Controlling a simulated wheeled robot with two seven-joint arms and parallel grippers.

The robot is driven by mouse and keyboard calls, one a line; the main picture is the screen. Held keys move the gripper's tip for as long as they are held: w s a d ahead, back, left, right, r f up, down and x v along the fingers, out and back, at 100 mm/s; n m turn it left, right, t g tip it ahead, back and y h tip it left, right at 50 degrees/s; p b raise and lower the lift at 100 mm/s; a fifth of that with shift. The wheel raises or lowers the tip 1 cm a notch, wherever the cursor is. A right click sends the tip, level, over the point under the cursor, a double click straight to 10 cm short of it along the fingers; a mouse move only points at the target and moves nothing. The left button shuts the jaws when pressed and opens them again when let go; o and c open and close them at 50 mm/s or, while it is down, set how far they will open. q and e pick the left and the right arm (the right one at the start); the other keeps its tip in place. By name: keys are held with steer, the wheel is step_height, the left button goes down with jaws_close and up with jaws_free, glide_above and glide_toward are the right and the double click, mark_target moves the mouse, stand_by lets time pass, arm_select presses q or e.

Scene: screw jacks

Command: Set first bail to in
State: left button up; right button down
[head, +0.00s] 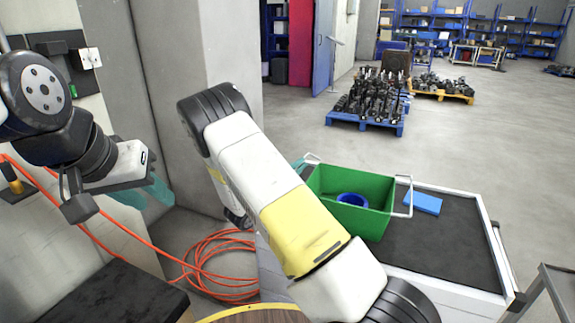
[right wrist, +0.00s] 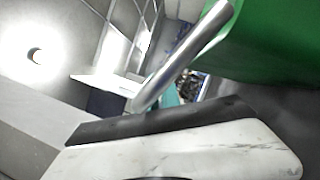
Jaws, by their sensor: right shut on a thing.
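A green crate (head: 375,188) stands on the cart with a blue ring-shaped part (head: 352,200) inside. A pale bail (head: 313,158) shows at the crate's left end, mostly hidden behind my right arm. The other bail (head: 410,197) sticks out at the right end. In the right wrist view a metal bail bar (right wrist: 182,62) runs beside the green wall to the teal fingers of my right gripper (right wrist: 172,98), which is shut on it. In the head view only a teal bit of that gripper (head: 299,166) shows. My left gripper (head: 150,191) is far left, away from the crate; its finger gap is unclear.
The cart's dark top (head: 455,240) is free right of the crate, except for a blue block (head: 422,203). Orange hose (head: 215,262) lies coiled on the floor at left. A grey wall pillar (head: 190,60) stands behind my arms. Pallets with dark parts (head: 368,115) are far back.

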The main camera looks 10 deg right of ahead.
steer(key=s+d+m+y, duration=0.2)
steer(key=d+m+y, duration=0.2)
steer(key=m, duration=0.7)
steer(key=s+d+f+m+y, duration=0.1)
steer(key=s+d+m+y, duration=0.2)
steer(key=m+y, duration=0.4)
steer(key=shift+s+d+m+t, duration=0.2)
steer(key=shift+d+m+t, duration=0.25)
steer(key=shift+m, duration=2.25)
